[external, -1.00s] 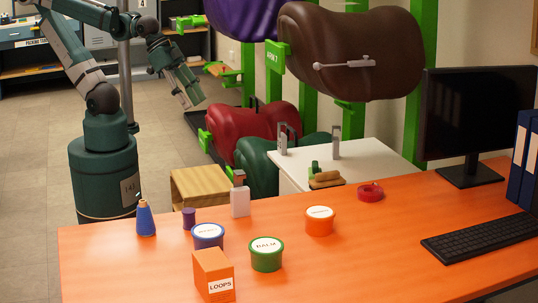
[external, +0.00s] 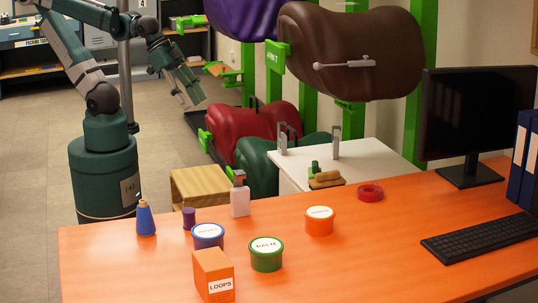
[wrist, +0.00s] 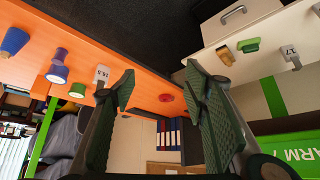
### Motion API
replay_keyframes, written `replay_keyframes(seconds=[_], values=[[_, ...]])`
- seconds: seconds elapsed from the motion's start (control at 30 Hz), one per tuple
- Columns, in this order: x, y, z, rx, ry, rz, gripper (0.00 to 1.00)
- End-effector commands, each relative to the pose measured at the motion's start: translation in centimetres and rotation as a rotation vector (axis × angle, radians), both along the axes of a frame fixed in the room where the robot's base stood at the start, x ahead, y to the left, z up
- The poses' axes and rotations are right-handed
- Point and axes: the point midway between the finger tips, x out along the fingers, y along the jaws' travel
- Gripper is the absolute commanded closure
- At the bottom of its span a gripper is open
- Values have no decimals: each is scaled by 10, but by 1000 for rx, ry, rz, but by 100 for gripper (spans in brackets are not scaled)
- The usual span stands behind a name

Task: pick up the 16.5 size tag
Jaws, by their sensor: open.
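In the external view my gripper (external: 190,90) is high at the upper left, well away from the tag. A 17 tag (wrist: 290,55) stands on the white surface at the right.
The desk (external: 400,220) holds an orange LOOPS box (external: 213,275), a green BALM tub (external: 266,255), a blue tub (external: 208,235), an orange tub (external: 319,221), a purple spool (external: 189,218), a blue cone (external: 145,218) and red tape (external: 370,192). Saddles (external: 350,50) hang behind.

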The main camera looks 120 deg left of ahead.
Motion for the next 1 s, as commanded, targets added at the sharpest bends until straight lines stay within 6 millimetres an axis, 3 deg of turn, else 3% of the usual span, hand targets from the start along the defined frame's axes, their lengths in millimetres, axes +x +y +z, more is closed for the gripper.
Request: replay_keyframes(seconds=[0.57, 1.0], values=[[7, -3, 3, 3, 6, -14, 49], [54, -26, 15, 17, 43, -111, 49]])
